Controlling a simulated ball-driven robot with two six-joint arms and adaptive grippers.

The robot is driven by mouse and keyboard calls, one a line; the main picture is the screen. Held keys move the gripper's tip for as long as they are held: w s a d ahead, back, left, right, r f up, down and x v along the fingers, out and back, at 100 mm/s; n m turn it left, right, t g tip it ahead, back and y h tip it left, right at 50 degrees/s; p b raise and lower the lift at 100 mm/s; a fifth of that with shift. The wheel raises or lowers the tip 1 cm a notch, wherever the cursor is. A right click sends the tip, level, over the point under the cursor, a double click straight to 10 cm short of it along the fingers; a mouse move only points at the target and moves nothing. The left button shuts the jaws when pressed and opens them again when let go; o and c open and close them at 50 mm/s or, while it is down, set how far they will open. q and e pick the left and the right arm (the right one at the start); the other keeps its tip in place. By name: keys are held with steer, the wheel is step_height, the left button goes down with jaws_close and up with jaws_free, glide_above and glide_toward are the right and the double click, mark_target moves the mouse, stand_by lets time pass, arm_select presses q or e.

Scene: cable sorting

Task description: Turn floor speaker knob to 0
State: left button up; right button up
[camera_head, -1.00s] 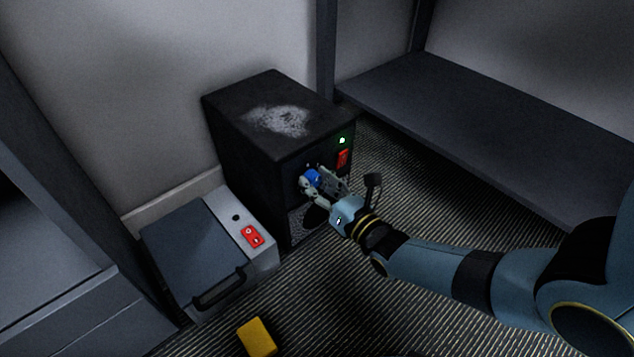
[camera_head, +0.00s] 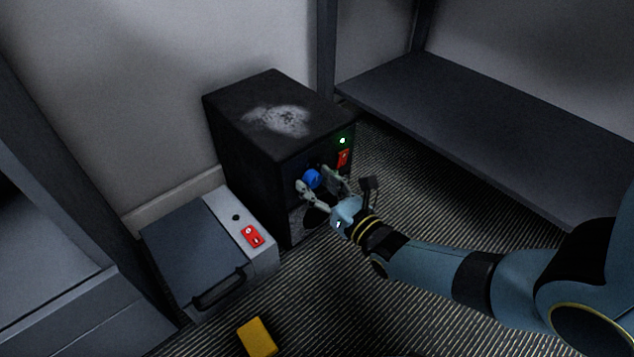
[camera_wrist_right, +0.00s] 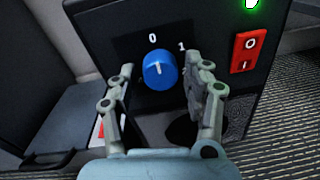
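The floor speaker (camera_head: 235,130) is a black box standing on the floor, with a pale worn patch on top. Its blue knob (camera_head: 312,178) is on the front face. In the right wrist view the knob (camera_wrist_right: 160,70) has a white mark pointing up, close to the printed 0 and left of the printed 1. My right gripper (camera_head: 318,186) is open in front of the face. In the wrist view its fingers (camera_wrist_right: 160,82) stand apart on either side of the knob, with visible gaps. My left gripper is not in view.
A red rocker switch (camera_wrist_right: 247,52) and a lit green light (camera_wrist_right: 252,3) are right of the knob. A grey case (camera_head: 190,245) with a red switch sits left of the speaker. A yellow block (camera_head: 257,337) lies on the floor. A dark shelf (camera_head: 480,130) is at right.

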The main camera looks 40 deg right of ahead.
steer(key=shift+o, duration=0.4)
steer(key=s, duration=1.2)
steer(key=shift+d, duration=0.15)
